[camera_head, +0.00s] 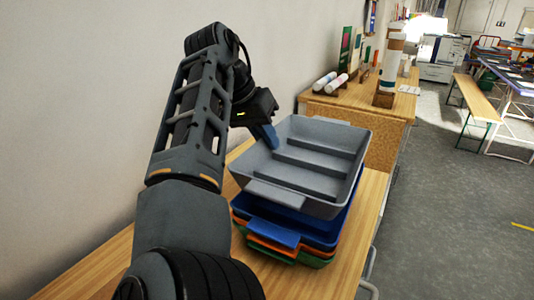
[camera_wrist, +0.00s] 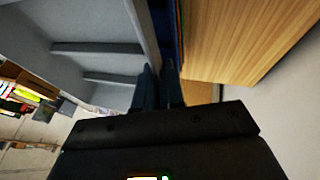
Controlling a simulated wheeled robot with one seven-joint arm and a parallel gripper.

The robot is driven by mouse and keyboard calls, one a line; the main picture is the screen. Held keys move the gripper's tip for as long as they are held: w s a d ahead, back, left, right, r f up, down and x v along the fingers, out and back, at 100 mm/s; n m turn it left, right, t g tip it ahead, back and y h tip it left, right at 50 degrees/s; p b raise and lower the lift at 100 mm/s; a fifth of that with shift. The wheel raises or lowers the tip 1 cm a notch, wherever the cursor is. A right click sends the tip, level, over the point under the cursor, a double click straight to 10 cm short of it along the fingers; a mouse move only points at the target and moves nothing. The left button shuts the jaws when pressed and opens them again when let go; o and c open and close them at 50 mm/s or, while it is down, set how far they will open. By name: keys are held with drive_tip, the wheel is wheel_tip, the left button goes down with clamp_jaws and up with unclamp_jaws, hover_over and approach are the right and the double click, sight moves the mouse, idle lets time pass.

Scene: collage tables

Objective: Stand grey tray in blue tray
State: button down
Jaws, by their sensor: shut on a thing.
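The grey tray (camera_head: 318,149), with raised ribs across its floor, is over the blue tray (camera_head: 273,232) in the head view. My gripper (camera_head: 268,137) is shut on its left wall. The grey tray is upright or nearly so and looks slightly offset from the blue one. Its body hides most of the blue tray's inside, so I cannot tell whether they touch. In the wrist view my fingers (camera_wrist: 160,85) pinch the wall of the grey tray (camera_wrist: 100,25), and a blue strip of the lower tray (camera_wrist: 164,28) shows beside it.
Under the blue tray are an orange tray (camera_head: 270,247) and a green tray (camera_head: 315,262), stacked on the wooden table (camera_head: 358,243). A wall (camera_head: 100,90) runs along the left. A second table (camera_head: 370,112) behind holds rolls and a tall cylinder (camera_head: 391,62).

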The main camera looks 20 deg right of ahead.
sight(266, 155)
wheel_tip(266, 155, down, 4)
drive_tip(key=shift+r, duration=0.2)
drive_tip(key=shift+f, duration=0.25)
drive_tip(key=shift+f, duration=0.35)
drive_tip(key=c, duration=1.2)
unclamp_jaws()
drive_tip(key=shift+s+f, duration=0.15)
drive_tip(key=shift+f, duration=0.05)
drive_tip(key=shift+c, duration=0.2)
drive_tip(key=shift+a+r, duration=0.15)
drive_tip(key=shift+r, duration=0.35)
drive_tip(key=v, duration=1.2)
